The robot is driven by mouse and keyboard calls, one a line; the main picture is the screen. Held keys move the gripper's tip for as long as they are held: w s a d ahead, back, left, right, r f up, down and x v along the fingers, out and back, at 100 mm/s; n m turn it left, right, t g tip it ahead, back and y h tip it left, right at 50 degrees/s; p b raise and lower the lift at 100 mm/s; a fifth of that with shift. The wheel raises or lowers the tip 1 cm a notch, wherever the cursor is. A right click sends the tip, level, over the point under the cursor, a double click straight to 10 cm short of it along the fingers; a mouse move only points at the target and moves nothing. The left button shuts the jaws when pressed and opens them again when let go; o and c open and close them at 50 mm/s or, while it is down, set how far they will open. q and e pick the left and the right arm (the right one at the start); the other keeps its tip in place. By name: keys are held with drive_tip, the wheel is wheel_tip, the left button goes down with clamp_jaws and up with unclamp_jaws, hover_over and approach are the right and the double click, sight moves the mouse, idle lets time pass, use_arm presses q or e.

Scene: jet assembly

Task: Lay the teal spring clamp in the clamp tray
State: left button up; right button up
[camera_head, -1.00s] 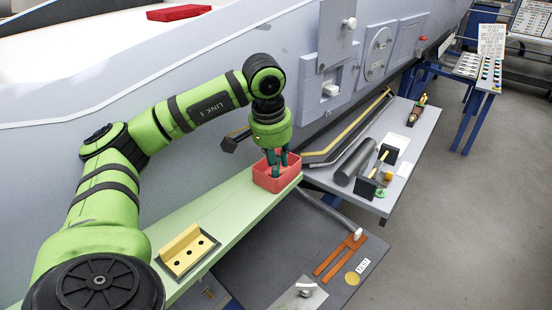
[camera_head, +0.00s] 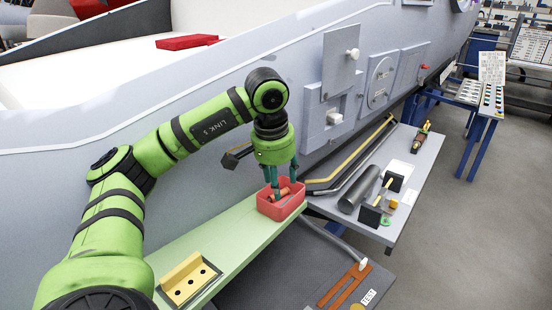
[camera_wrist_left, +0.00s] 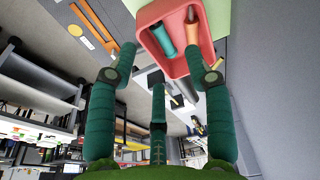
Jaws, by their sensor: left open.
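The clamp tray (camera_head: 281,211) is an open red box on the pale green shelf; it also shows at the top of the left wrist view (camera_wrist_left: 176,67). In the wrist view a teal piece (camera_wrist_left: 164,41), which looks like the teal spring clamp, lies in the tray beside an orange piece (camera_wrist_left: 193,24). The orange piece also shows in the head view (camera_head: 282,193). My left gripper (camera_head: 282,183) is over the tray with its teal fingers spread and nothing between them. My right gripper is out of view.
A yellow block with holes (camera_head: 187,279) lies on the green shelf (camera_head: 237,236) nearer to me. The grey panelled wall (camera_head: 240,100) runs close behind the tray. A grey side table (camera_head: 409,181) with a cylinder and bars stands to the right.

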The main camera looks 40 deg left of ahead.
use_arm(q)
wheel_tip(320, 180, up, 9)
drive_tip(key=s, duration=0.1)
drive_tip(key=shift+s+d+f, duration=0.2)
drive_tip(key=shift+s+d, duration=0.05)
drive_tip(key=shift+s, duration=0.1)
idle(0.6)
